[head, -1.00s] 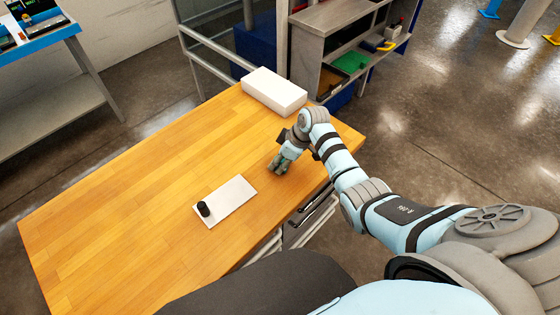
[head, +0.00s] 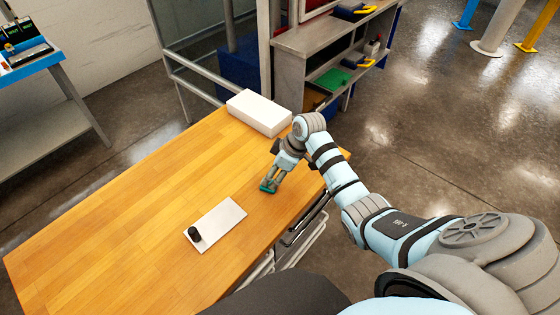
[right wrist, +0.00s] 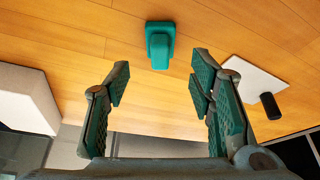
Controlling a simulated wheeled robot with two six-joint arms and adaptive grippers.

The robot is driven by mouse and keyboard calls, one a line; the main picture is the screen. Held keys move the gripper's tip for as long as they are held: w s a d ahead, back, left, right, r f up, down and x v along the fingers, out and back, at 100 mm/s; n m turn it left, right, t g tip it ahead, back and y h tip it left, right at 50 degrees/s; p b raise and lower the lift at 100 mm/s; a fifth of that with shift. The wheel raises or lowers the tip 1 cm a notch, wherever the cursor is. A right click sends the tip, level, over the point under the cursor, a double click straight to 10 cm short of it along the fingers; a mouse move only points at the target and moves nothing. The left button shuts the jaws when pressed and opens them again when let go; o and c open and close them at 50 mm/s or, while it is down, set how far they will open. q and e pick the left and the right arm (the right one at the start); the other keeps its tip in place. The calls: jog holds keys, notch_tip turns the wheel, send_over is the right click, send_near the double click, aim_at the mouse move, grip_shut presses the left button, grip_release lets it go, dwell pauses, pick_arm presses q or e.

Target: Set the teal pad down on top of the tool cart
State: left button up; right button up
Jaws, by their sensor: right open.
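The teal pad (right wrist: 160,46) lies on the wooden top (head: 130,215) of what looks like the tool cart, with drawer handles along its side. It has a wider base and a narrower raised part. In the head view the pad (head: 268,186) is a small teal spot just below my right fingertips. My right gripper (right wrist: 158,80) is open, with its teal-lined fingers spread either side of the pad and short of it; the pad is apart from both fingers. My right gripper (head: 274,178) reaches down over the top's right part in the head view. My left gripper is out of view.
A white plate (head: 222,220) with a black cylinder (head: 194,234) lies nearer on the top. A white box (head: 259,113) sits at its far end. A shelf unit (head: 300,50) with trays stands behind. The left half of the top is clear.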

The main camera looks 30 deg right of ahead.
jog(key=v, duration=0.6)
jog(key=shift+r+p, duration=0.25)
jog(key=shift+p, duration=0.05)
jog(key=shift+s+d, duration=0.1)
